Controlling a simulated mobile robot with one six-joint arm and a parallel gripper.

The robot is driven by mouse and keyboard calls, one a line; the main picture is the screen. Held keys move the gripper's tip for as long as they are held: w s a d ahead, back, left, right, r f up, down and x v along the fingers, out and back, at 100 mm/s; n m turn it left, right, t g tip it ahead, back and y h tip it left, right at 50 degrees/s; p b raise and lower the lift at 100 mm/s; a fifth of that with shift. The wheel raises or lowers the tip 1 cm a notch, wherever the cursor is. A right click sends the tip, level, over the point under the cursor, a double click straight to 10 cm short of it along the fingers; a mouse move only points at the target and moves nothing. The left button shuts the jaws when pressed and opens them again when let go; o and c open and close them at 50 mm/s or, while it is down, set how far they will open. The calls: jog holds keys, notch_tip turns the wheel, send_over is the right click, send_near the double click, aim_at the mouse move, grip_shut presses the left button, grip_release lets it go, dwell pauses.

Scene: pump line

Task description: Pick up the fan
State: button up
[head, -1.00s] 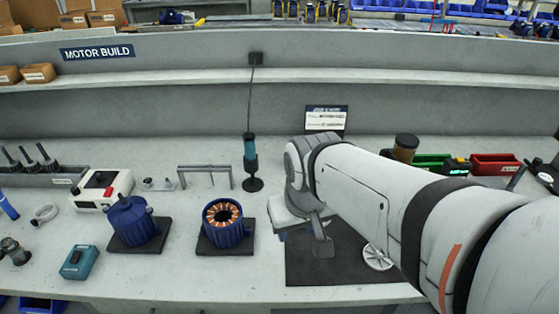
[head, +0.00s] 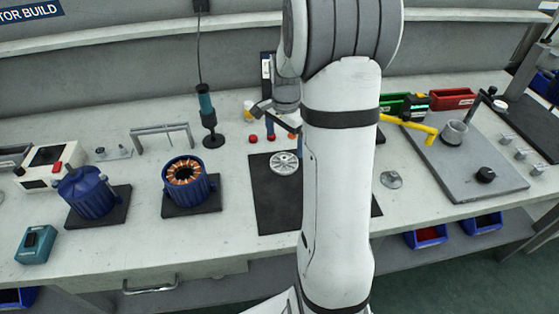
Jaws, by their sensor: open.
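The fan (head: 285,162) appears to be the pale round slotted disc at the far part of a black mat (head: 275,208), in the middle of the bench. My gripper (head: 268,119) is above the back of the bench, just beyond the fan and slightly left of it in the picture. It is open and apart from the fan. My arm rises in front and hides the right part of the mat and part of the bench behind.
Blue motor housings stand left, one with copper windings (head: 184,173). A teal screwdriver (head: 207,105) stands upright behind. A grey round part (head: 391,179) lies right of the mat. A yellow-handled tool (head: 409,127) and a grey fixture plate (head: 462,165) are farther right.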

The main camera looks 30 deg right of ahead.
aim_at(284, 156)
notch_tip(284, 156, down, 8)
jog(key=shift+a+r, duration=0.1)
jog(key=shift+r, duration=0.15)
jog(key=c, duration=0.8)
jog(key=shift+r, duration=0.1)
notch_tip(284, 156, up, 10)
jog(key=shift+f, duration=0.1)
jog(key=shift+s, duration=0.1)
dwell(0.4)
